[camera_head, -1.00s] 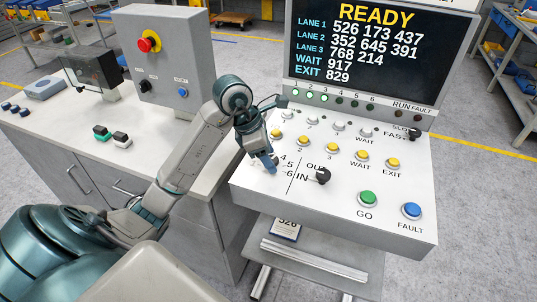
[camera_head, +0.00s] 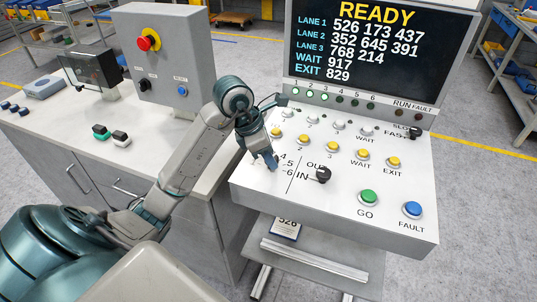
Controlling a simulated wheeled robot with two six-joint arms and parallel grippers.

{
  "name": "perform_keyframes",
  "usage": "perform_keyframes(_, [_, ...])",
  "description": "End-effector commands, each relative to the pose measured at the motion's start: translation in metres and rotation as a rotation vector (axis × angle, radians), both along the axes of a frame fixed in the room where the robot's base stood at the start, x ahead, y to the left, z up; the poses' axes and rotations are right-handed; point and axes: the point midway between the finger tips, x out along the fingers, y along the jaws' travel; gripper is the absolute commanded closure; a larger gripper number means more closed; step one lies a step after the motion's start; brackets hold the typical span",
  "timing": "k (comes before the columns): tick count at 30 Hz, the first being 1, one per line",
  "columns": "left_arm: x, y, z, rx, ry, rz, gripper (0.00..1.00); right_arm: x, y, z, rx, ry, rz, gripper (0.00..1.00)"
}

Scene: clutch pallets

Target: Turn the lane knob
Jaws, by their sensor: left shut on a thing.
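My left gripper (camera_head: 266,162) reaches down onto the left part of the white control panel (camera_head: 330,222), beside the printed numbers 4, 5 and 6. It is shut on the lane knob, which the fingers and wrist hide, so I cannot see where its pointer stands. The black OUT/IN knob (camera_head: 322,175) is just right of the gripper, apart from it. The screen (camera_head: 380,40) reads READY, with number rows for lanes 1 to 3, WAIT and EXIT. My right gripper is not in view.
Yellow buttons (camera_head: 333,147) and small white knobs line the panel behind the gripper. A green GO button (camera_head: 368,198) and a blue FAULT button (camera_head: 412,210) are at front right. A grey box with a red emergency button (camera_head: 149,40) stands on the left counter.

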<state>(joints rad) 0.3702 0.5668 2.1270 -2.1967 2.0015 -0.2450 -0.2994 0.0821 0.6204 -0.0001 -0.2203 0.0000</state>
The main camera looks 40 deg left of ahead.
Motion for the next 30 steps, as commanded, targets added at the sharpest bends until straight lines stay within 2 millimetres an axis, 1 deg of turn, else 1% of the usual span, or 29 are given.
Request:
perform_keyframes(5, [0.000, -0.002, 0.002, -0.001, -0.003, 0.128, 0.89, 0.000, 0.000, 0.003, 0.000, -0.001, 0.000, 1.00])
perform_keyframes(12, [-0.001, -0.003, 0.004, -0.001, -0.002, 0.308, 0.89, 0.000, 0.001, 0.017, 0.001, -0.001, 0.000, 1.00])
perform_keyframes(18, [-0.002, -0.004, 0.003, -0.001, -0.003, 0.421, 0.89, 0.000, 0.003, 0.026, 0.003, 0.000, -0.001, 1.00])
perform_keyframes(24, [-0.001, -0.004, 0.003, 0.000, -0.005, 0.488, 0.89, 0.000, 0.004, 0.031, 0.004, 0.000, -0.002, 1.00])
perform_keyframes(30, [-0.001, -0.004, 0.002, -0.001, -0.004, 0.513, 0.89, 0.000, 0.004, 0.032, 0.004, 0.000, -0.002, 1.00])
